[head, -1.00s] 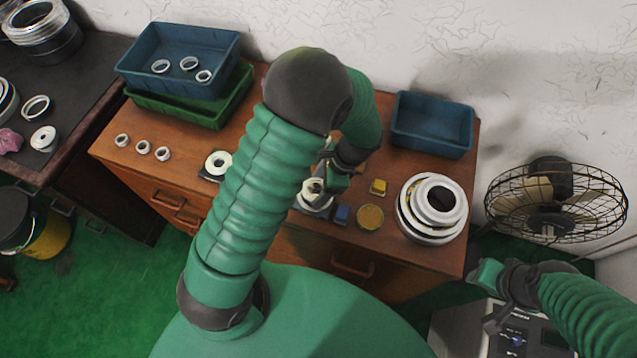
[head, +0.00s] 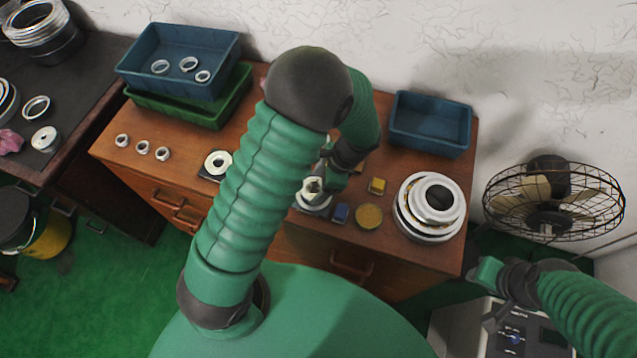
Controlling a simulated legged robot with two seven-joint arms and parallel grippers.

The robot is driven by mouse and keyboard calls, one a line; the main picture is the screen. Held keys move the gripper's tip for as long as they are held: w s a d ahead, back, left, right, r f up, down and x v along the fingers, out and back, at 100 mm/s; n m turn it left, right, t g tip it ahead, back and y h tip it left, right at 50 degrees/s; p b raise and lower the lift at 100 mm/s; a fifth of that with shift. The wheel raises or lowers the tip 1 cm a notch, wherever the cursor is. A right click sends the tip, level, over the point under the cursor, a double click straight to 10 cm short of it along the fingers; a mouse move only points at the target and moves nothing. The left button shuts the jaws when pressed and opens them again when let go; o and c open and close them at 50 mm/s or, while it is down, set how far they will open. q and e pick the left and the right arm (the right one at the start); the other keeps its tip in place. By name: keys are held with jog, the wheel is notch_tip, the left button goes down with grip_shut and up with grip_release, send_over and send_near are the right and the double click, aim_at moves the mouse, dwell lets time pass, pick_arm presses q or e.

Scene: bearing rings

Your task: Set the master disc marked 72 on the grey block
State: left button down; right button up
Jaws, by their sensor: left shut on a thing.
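My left gripper (head: 318,184) is over the middle of the wooden cabinet top, pointing down, shut on a pale disc (head: 311,193). The disc lies at or just above a dark square block (head: 322,212); the gripper hides part of both, and I cannot tell whether they touch. Another pale disc (head: 217,162) with a dark centre sits on a dark square base (head: 208,178) to the left, partly behind my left arm. No number is readable on either disc. My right gripper (head: 488,294) is at the lower right, away from the cabinet top, and looks open and empty.
Small blue (head: 340,213) and yellow (head: 377,186) blocks and a round brass piece (head: 369,216) lie right of the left gripper. A ring stack (head: 416,225), blue tray (head: 402,137) and fan (head: 500,200) are further right. Several small rings (head: 142,147) lie left.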

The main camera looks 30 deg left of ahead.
pick_arm(q)
jog(key=shift+f, duration=0.2)
jog(key=shift+f+b, duration=0.5)
jog(key=shift+f, duration=0.1)
jog(key=shift+r, duration=0.15)
jog(key=shift+r+p, duration=0.75)
jog(key=shift+p, duration=0.25)
jog(key=shift+f, duration=0.2)
jog(key=shift+f+b, duration=0.35)
jog(key=shift+f, duration=0.35)
